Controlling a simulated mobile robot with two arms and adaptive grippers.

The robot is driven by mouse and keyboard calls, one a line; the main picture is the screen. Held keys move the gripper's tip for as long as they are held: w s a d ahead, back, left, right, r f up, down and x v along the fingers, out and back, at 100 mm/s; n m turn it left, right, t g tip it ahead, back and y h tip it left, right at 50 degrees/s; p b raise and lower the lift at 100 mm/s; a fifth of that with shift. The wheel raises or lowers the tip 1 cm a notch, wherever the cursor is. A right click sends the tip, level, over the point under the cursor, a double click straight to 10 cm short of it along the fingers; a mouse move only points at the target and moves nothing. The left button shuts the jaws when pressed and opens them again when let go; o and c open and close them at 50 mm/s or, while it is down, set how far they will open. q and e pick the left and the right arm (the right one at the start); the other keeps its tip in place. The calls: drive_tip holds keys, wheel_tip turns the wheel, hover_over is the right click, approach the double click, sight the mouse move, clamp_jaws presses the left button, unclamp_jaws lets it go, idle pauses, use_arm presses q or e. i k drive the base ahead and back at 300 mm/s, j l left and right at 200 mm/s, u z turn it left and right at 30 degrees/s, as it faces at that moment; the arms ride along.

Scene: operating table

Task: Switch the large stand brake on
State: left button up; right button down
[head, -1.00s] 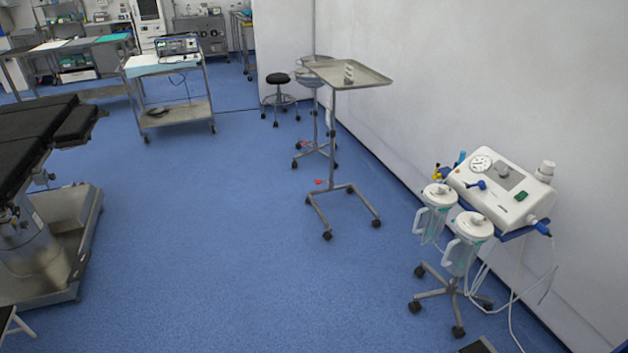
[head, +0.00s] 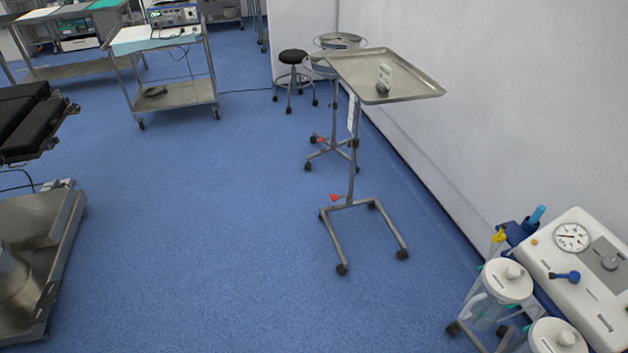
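The large stand (head: 390,90) is a metal instrument stand with a flat rectangular tray, a single column and a wheeled base. It stands upright near the right wall in the head view. A small red pedal (head: 336,197), which looks like its brake, sits low at the left of its base. I cannot tell the pedal's on or off position. A small light object (head: 384,77) is on the tray. Neither of my grippers is in view.
A smaller stand (head: 341,41) with a basin and its own red pedal (head: 321,140) is just behind. A black stool (head: 293,57) is beside it. A suction unit (head: 590,280) stands at lower right, an operating table (head: 40,220) at left. Blue floor (head: 210,250) between is clear.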

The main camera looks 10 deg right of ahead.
sight(335, 198)
drive_tip(key=i+l+u, duration=0.3)
drive_tip(key=i+l, duration=0.35)
drive_tip(key=i, duration=0.2)
drive_tip(key=i+l+u, duration=0.3)
drive_tip(key=i+l, duration=0.5)
